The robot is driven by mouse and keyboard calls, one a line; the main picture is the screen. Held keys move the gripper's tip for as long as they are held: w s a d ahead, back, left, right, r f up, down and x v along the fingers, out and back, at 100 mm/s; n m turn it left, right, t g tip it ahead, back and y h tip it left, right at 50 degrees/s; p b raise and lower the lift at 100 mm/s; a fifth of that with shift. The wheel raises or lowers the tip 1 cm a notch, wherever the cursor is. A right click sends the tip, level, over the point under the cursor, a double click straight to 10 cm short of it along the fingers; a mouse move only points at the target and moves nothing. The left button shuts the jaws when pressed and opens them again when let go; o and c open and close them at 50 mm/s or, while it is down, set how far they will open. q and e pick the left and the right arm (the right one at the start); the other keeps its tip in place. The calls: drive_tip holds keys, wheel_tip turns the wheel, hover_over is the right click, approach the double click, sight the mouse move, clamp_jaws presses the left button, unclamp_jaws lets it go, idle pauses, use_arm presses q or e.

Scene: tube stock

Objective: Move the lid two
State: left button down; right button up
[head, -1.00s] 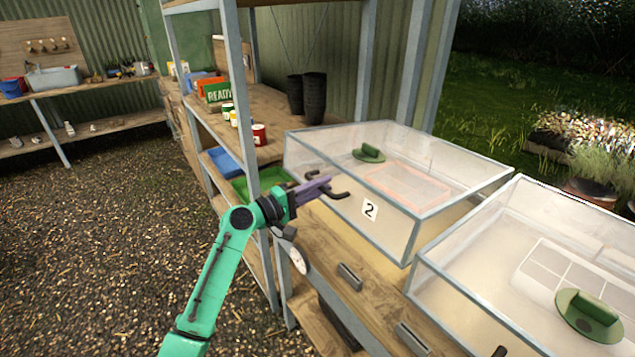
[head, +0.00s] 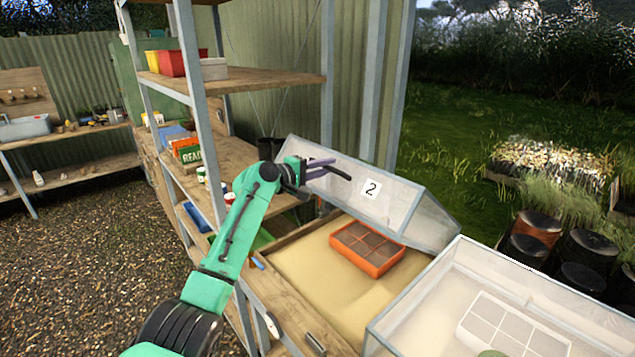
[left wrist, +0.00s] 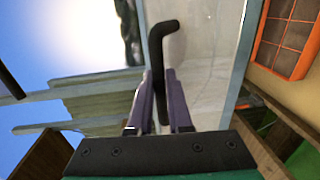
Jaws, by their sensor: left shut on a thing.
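Lid two (head: 400,210) is a clear box-shaped lid with grey edges and a label "2". It is tilted up and back, with its front raised above the sandy bed (head: 310,270). My left gripper (head: 318,170) is shut on its dark bent handle (head: 342,174) at the front face. In the left wrist view the handle (left wrist: 160,60) passes between the fingers of my left gripper (left wrist: 160,100), with the clear lid wall (left wrist: 200,65) behind. An orange tray with square cells (head: 368,248) stands uncovered on the sand. My right gripper is out of view.
A second clear lid (head: 480,290) stands closed at the right, with a pale celled tray inside. A shelf post (head: 190,90) and shelves with pots and boxes are left of the lid. Grass and black pots (head: 580,245) lie beyond.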

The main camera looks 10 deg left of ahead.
use_arm(q)
drive_tip(key=shift+w+d+r, duration=0.35)
drive_tip(key=shift+w+r, duration=0.05)
drive_tip(key=shift+r, duration=0.15)
drive_tip(key=c, duration=0.8)
unclamp_jaws()
drive_tip(key=shift+c, duration=0.2)
drive_tip(key=shift+f, duration=0.1)
drive_tip(key=shift+s+a, duration=0.3)
drive_tip(key=shift+a, duration=0.05)
drive_tip(key=b+v, duration=0.5)
drive_tip(key=v, duration=0.8)
drive_tip(key=shift+s+r, duration=0.2)
drive_tip(key=shift+s, duration=0.15)
